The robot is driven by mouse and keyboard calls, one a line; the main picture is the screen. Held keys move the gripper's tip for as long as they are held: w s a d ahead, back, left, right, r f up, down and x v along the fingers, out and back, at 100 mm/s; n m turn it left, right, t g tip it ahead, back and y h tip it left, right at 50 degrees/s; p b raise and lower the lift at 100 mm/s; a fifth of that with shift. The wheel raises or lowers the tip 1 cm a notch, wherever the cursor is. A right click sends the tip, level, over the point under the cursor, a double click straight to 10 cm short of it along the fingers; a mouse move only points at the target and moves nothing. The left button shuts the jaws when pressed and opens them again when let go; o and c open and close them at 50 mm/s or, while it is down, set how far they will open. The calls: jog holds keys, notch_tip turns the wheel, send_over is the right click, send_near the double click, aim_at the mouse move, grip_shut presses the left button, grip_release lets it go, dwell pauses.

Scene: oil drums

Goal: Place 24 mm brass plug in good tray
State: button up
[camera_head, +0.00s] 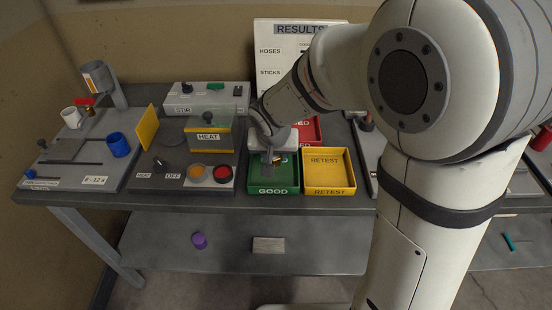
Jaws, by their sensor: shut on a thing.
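The green good tray (286,188) stands at the front edge of the bench, with "GOOD" on its front wall. My gripper (271,164) points down over the back part of this tray. It is shut on a small brass-coloured piece, the brass plug (278,160), of which only a glint shows between the fingers. The fingers cover the rest of it. I cannot tell whether the plug touches the tray floor or hangs above it.
The yellow retest tray (328,188) stands right of the good tray, with a red tray (306,131) behind. The heat unit (208,138) and its buttons are close on the left. A results board (284,60) stands behind. My arm hides part of the bench.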

jog(key=shift+f, duration=0.9)
jog(key=shift+f, duration=0.1)
jog(key=o, duration=1.2)
jog(key=shift+c, duration=0.2)
jog(key=shift+s+r, duration=0.1)
jog(key=shift+r, duration=0.4)
jog(key=v, duration=1.1)
jog(key=s+d+f+g, duration=0.1)
jog(key=s+d+g, duration=0.1)
jog(key=s+d, duration=1.2)
jog(key=shift+d+p, duration=0.35)
jog(key=shift+d, duration=0.2)
